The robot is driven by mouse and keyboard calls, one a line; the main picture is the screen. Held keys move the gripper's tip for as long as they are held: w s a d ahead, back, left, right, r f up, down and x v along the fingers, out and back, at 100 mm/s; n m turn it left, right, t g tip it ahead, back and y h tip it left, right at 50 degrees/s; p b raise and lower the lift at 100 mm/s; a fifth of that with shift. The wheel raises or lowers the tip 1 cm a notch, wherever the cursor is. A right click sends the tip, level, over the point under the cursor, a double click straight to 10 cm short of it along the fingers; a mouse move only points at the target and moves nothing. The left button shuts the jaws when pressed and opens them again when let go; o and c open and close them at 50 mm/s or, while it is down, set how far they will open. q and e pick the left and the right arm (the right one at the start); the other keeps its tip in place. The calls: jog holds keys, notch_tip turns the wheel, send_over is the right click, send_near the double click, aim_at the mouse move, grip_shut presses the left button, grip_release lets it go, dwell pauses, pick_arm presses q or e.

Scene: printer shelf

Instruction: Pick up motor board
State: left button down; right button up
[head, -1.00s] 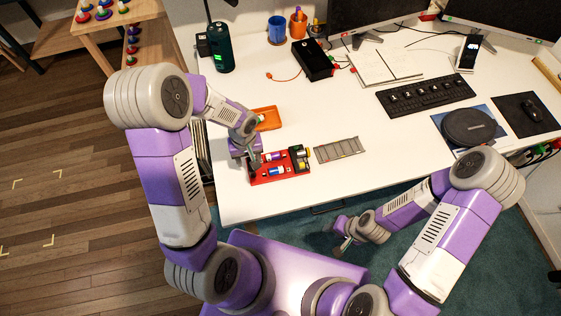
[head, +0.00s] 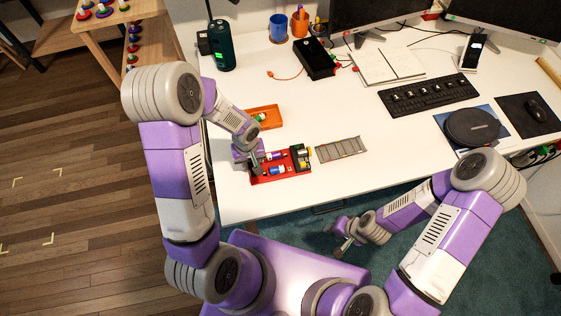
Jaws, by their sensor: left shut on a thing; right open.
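The motor board appears to be the red board (head: 256,180) with several small coloured cylinders and dark parts on it. It lies at the white desk's front left. My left gripper (head: 257,163) is at the board's left end, pointing down and shut on it. The fingertips are small in this view and the exact grip spot is partly hidden. My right gripper (head: 343,246) is open and empty in front of the desk's front edge, away from the board.
An orange tray (head: 273,112) lies behind the board, partly hidden by my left arm. A grey slotted strip (head: 341,149) lies just right of the board. A keyboard (head: 428,95), notebook (head: 389,65) and black box (head: 314,58) stand farther back. The desk's front middle (head: 390,150) is clear.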

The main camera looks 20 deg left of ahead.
pick_arm(q)
jog(key=shift+r, duration=0.1)
notch_tip(320, 180, up, 10)
jog(key=shift+f+p, duration=0.25)
jog(key=shift+p, duration=0.9)
jog(key=shift+f+b, duration=3.95)
jog(key=shift+f, duration=0.35)
jog(key=shift+f+b, duration=0.35)
jog(key=shift+f, duration=0.05)
